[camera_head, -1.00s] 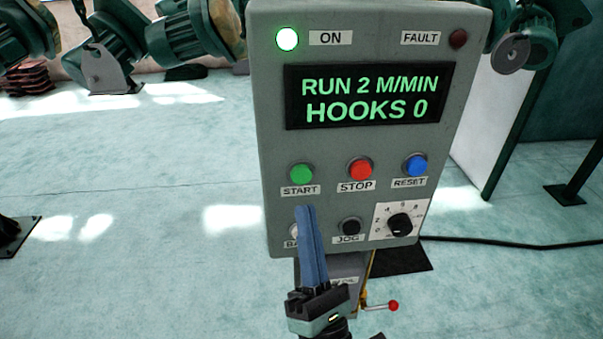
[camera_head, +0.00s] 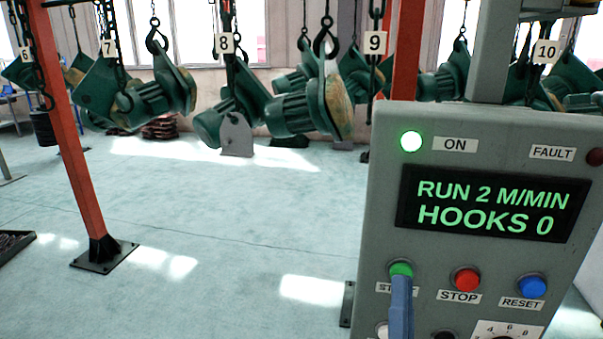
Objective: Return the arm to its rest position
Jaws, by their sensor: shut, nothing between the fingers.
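My gripper (camera_head: 401,285) shows at the bottom right as shut blue fingers pointing up, with nothing between them. The fingertips overlap the lower edge of the green START button (camera_head: 401,269) in the picture and cover part of its label; I cannot tell whether they touch it. The rest of my gripper is below the frame. The grey control box (camera_head: 384,215) has a lit ON lamp (camera_head: 411,141) and a dark FAULT lamp (camera_head: 595,157). Its display (camera_head: 487,207) reads RUN 2 M/MIN, HOOKS 0. A red STOP button (camera_head: 466,279) and a blue RESET button (camera_head: 532,286) sit to the right.
Several green motor-like hoist parts (camera_head: 310,108) hang from numbered hooks across the back. An orange post (camera_head: 80,150) stands at the left on a dark base plate (camera_head: 104,254). The pale floor (camera_head: 220,230) between post and box is clear.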

